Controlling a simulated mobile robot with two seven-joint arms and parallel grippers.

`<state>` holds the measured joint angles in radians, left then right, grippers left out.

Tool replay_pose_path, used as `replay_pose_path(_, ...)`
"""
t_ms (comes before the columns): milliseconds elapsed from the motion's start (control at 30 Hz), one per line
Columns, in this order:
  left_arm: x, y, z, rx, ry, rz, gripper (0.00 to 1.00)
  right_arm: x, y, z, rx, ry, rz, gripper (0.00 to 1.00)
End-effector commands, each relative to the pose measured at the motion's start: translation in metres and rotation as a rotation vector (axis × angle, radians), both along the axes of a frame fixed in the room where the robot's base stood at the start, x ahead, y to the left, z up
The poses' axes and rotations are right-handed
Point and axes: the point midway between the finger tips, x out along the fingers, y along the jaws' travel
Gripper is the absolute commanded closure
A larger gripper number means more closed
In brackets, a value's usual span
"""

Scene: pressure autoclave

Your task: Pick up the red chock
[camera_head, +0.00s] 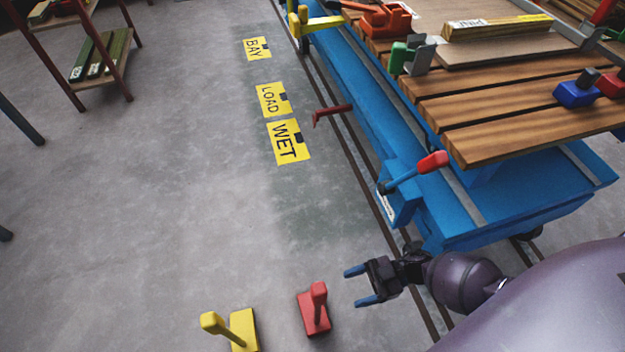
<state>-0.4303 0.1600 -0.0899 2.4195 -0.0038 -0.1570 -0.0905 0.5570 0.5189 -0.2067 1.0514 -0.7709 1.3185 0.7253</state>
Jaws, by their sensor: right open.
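The red chock (315,312) stands on the grey floor at the bottom middle, with an upright handle on its block. My right gripper (352,287) comes in from the right, just right of the red chock. Its two blue-tipped fingers are apart and point left, with nothing between them. A gap shows between the fingers and the chock in the picture; how high the gripper is above the floor is hard to tell. My left gripper is not in view.
A yellow chock (244,330) stands left of the red one. A blue cart (480,205) with a slatted wooden deck stands on rails at the right, with a red-handled lever (430,162). Yellow signs (288,142) lie on the floor.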

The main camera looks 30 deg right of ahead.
Motion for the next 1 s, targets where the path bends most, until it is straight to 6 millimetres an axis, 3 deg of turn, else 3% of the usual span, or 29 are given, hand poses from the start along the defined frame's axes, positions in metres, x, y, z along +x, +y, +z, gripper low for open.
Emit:
replay_pose_path(233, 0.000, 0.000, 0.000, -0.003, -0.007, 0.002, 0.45, 0.011, 0.035, 0.000, 0.003, -0.004, -0.001, 0.34)
replay_pose_path(567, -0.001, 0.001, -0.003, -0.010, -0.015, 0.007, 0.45, 0.019, 0.056, -0.005, 0.002, -0.002, -0.003, 0.34)
replay_pose_path(833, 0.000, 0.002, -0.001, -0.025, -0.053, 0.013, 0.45, 0.031, 0.089, -0.008, 0.002, -0.002, -0.003, 0.34)
replay_pose_path(1000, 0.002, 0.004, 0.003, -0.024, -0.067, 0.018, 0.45, 0.033, 0.093, -0.007, 0.000, -0.002, -0.003, 0.34)
